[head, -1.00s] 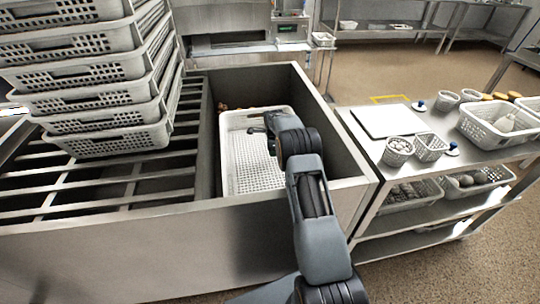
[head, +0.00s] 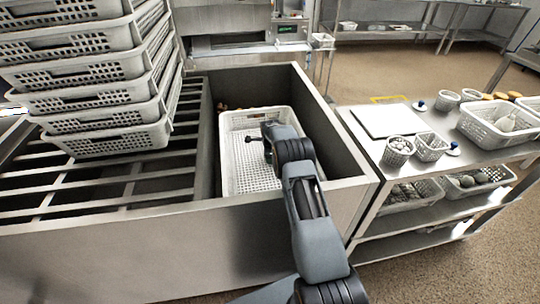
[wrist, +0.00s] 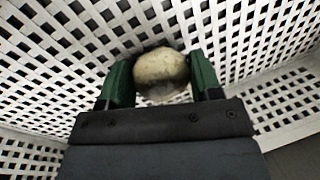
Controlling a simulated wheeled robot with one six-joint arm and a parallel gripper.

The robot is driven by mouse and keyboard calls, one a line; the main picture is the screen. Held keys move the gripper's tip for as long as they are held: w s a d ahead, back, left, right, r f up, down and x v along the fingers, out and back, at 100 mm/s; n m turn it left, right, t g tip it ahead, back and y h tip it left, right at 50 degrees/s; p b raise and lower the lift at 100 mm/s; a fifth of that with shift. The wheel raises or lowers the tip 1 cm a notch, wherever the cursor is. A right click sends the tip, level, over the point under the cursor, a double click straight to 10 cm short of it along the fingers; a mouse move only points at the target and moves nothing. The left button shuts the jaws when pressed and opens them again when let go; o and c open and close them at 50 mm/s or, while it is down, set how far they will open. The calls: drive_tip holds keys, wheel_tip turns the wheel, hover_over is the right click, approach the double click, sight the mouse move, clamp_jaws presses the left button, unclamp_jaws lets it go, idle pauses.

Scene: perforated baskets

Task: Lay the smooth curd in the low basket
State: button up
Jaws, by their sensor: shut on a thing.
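The smooth curd (wrist: 161,72) is a pale, rounded, cream-coloured lump in the wrist view. My gripper (wrist: 160,80) has its two green fingers on either side of it and is shut on it. The low basket (head: 231,150) is a white perforated basket inside the metal basin in the head view. My gripper (head: 258,142) is inside or just above this basket, and the arm hides its right part. The basket's lattice floor (wrist: 90,30) fills the wrist view behind the curd. I cannot tell whether the curd touches that floor. The curd is not clear in the head view.
Stacked white baskets (head: 95,100) stand on slatted rails at the left. The metal basin wall (head: 335,120) rises close to the right of the low basket. A steel side table (head: 440,160) at the right holds a white board (head: 380,121), small baskets and a larger basket (head: 480,132).

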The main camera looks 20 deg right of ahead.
drive_tip(key=o, duration=0.9)
drive_tip(key=shift+o, duration=0.2)
drive_tip(key=shift+r+p, duration=0.3)
drive_tip(key=shift+p, duration=0.05)
drive_tip(key=v, duration=1.1)
drive_tip(key=shift+s+r+p, duration=0.15)
drive_tip(key=shift+r+p, duration=0.15)
drive_tip(key=shift+p, duration=0.1)
